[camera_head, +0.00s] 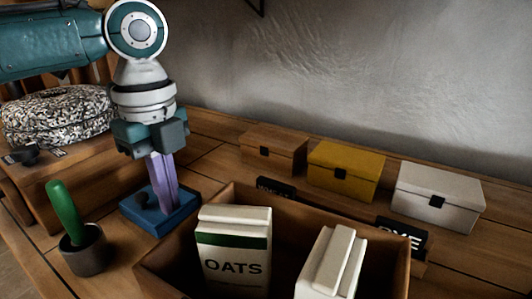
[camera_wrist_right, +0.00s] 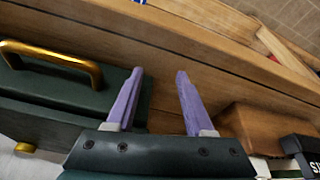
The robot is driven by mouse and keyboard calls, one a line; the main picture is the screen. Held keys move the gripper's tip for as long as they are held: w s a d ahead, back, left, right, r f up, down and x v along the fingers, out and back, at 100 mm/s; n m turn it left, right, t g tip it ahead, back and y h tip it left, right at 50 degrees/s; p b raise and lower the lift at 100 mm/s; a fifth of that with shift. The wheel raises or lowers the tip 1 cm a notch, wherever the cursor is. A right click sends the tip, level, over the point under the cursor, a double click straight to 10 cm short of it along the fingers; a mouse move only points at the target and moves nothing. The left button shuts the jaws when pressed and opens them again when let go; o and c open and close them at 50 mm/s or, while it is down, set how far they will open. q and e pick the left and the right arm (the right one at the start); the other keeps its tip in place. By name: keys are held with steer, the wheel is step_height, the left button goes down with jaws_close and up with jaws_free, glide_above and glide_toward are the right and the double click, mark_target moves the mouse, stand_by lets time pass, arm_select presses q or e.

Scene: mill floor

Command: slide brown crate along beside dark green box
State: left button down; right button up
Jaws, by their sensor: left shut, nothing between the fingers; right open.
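The brown crate (camera_head: 388,275) is an open-topped wooden crate at the bottom of the head view. It holds an OATS packet (camera_head: 235,255) and a pale block-like packet (camera_head: 332,265). Its near side is cut off by the frame. A dark green box (camera_wrist_right: 70,100) with a brass handle is at the left of the right wrist view; it is not in the head view. My right gripper (camera_wrist_right: 160,72) is open and empty beside this box. My left gripper (camera_head: 166,205) is shut and empty, pointing down over a blue square block (camera_head: 145,215), left of the crate.
Brown (camera_head: 272,150), yellow (camera_head: 345,170) and white (camera_head: 437,197) lidded boxes stand along the wall behind the crate. A grey pot (camera_head: 82,253) with a green handle and a speckled round object (camera_head: 58,115) are at left. A brown block (camera_wrist_right: 268,130) is right of my right gripper.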

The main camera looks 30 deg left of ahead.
mark_target(289, 280)
arm_select(q)
step_height(289, 280, down, 4)
steer(key=shift+f+b, duration=0.1)
steer(key=shift+b, duration=0.25)
arm_select(e)
steer(key=shift+f, duration=0.45)
arm_select(q)
steer(key=shift+s+d+r+p, duration=0.1)
steer(key=shift+d+p, duration=0.15)
steer(key=shift+d, duration=0.75)
steer(key=shift+s+d+r+p, duration=0.1)
steer(key=shift+d+p, duration=0.15)
steer(key=shift+d, duration=0.75)
arm_select(e)
steer(key=shift+r, duration=0.45)
steer(key=shift+r, duration=0.1)
